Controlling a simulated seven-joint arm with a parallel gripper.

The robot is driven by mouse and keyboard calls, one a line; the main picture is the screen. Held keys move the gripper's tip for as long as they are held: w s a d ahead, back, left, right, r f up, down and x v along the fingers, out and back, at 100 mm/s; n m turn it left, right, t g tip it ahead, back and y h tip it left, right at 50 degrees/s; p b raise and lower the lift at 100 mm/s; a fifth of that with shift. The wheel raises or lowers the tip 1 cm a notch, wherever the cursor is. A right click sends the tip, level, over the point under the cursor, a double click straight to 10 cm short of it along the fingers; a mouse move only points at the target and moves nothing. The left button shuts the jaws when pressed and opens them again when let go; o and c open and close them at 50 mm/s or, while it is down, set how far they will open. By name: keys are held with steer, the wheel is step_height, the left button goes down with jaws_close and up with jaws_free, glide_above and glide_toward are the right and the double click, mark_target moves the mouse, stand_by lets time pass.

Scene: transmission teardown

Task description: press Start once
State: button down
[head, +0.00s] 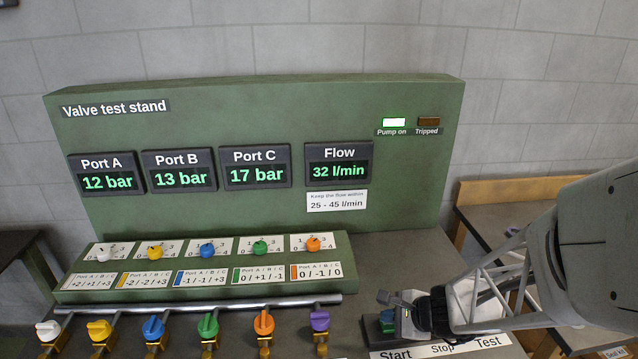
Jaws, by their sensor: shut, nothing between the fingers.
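The valve test stand (260,110) is a green panel with lit displays. A label strip (440,346) at the lower right reads Start, Stop and Test. A green button (387,320) sits behind the Start label, partly covered by my gripper. My gripper (400,311) is shut and empty, with its fingers at or just above the green button. I cannot tell whether they touch it. The Stop and Test buttons are hidden behind my gripper and arm.
The Flow display (338,165) reads 32 l/min. Several coloured knobs (207,250) stand on the sloped ledge, and several valve handles (153,327) line the front pipe.

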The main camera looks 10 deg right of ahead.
mark_target(389, 325)
steer(key=shift+r, duration=0.8)
steer(key=shift+r, duration=0.15)
steer(key=shift+r, duration=2.4)
steer(key=s+a+r+n+g+h, duration=0.3)
steer(key=s+r+n+h, duration=0.3)
steer(key=s+r+n, duration=0.9)
steer(key=r+n+g, duration=0.1)
steer(key=n, duration=0.2)
steer(key=shift+s, duration=0.25)
